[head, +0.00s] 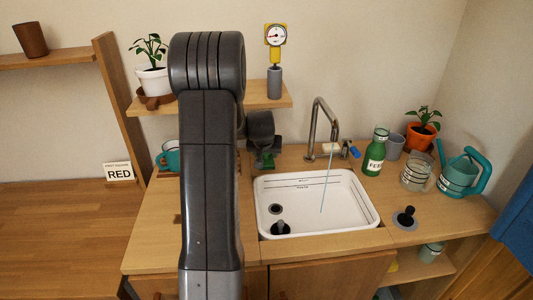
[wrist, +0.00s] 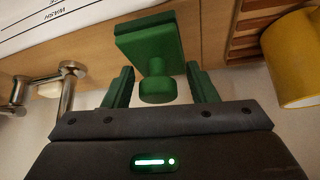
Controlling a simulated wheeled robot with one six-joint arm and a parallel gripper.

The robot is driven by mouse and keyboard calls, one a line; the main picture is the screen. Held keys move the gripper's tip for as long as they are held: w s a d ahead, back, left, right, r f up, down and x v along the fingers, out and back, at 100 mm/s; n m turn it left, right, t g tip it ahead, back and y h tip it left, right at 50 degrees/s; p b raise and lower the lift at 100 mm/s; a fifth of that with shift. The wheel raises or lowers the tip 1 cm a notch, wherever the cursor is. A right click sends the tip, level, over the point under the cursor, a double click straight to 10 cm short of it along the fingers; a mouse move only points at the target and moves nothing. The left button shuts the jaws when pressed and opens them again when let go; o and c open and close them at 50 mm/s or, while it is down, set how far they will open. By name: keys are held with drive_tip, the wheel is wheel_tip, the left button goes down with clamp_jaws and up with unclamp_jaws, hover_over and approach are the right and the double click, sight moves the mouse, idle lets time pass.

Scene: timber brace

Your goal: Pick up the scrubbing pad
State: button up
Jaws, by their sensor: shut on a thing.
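The scrubbing pad is a green block with a round knob (wrist: 156,88), seen in the wrist view with its flat pad (wrist: 150,42) beyond the knob. My gripper (wrist: 160,70) is shut on it, with one green finger on each side of the knob and stem. In the head view, my gripper (head: 264,150) is behind the sink's back left corner, and a bit of the green pad (head: 267,162) shows below it. My arm hides part of this area. I cannot tell whether the pad touches the counter.
The white sink (head: 345,225) lies in front, with a thin water stream falling from the metal tap (head: 313,130). A teal mug (head: 168,157) stands left of my arm. A shelf (head: 205,101) is above. A green bottle (head: 376,150) stands right; a yellow object (wrist: 293,60) is near my gripper.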

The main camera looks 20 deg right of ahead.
drive_tip(key=s+a+r, duration=0.3)
drive_tip(key=s+r, duration=0.1)
drive_tip(key=s, duration=0.3)
drive_tip(key=shift+s+a+b, duration=0.15)
drive_tip(key=shift+a+b, duration=0.1)
drive_tip(key=shift+b, duration=0.05)
drive_tip(key=shift+r, duration=0.1)
drive_tip(key=shift+o, duration=1.2)
drive_tip(key=shift+c, duration=0.7)
drive_tip(key=shift+a, duration=0.1)
